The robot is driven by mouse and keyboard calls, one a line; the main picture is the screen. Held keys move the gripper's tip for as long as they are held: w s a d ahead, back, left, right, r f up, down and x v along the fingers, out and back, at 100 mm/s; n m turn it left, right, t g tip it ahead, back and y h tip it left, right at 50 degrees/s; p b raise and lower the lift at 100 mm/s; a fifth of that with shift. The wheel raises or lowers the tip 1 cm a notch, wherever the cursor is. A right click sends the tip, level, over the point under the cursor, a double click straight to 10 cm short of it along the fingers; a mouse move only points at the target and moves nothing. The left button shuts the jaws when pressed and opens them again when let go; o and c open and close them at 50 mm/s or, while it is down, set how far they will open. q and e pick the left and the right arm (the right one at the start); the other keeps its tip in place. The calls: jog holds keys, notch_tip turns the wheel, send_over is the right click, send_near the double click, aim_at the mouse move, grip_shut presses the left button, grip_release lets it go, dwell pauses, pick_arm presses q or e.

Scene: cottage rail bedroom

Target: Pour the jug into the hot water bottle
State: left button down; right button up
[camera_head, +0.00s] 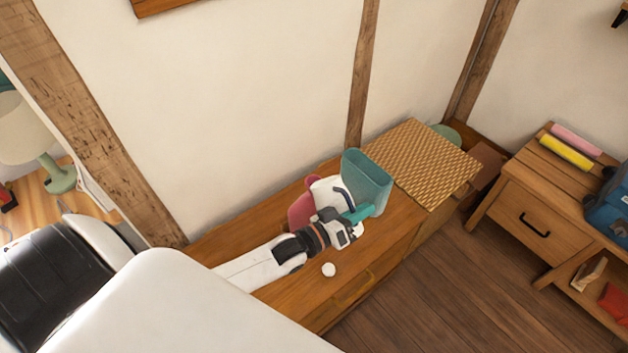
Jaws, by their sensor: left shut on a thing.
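A teal, see-through jug (370,178) is at the right part of the wooden bench top (402,222), close to the woven mat. My left gripper (352,217) is shut on the jug's teal handle. I cannot tell whether the jug touches the bench or is held just above it, or what is in it. A pink-red thing, likely the hot water bottle (300,211), shows behind my left wrist. Most of it, including its mouth, is hidden by my gripper. A small round white piece (329,269) lies on the bench in front of my wrist. My right gripper is not in view.
A woven mat or box (420,160) covers the bench's right end. The wall with timber posts stands close behind. A wooden nightstand (540,215) with a yellow roll (566,152) and a pink roll (577,139) is at the right. Floor is clear between.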

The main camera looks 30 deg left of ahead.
pick_arm(q)
jog(key=shift+w+a+r+n+p, duration=0.15)
jog(key=shift+r+n+p, duration=0.15)
jog(key=shift+r, duration=0.2)
jog(key=shift+w+a+r+n+p, duration=0.1)
jog(key=shift+a+r+n+p, duration=0.05)
jog(key=shift+r+n, duration=0.3)
jog(key=shift+w+a+r+n+p, duration=0.15)
jog(key=shift+r+n+p, duration=0.1)
jog(key=shift+r, duration=0.3)
dwell(1.2)
jog(key=shift+a+r+n+p, duration=0.4)
jog(key=shift+r+n, duration=0.3)
jog(key=shift+r, duration=0.1)
dwell(1.6)
jog(key=shift+w+a+r+n, duration=0.35)
jog(key=shift+a+r+n, duration=0.25)
jog(key=shift+r+n, duration=0.25)
dwell(2.1)
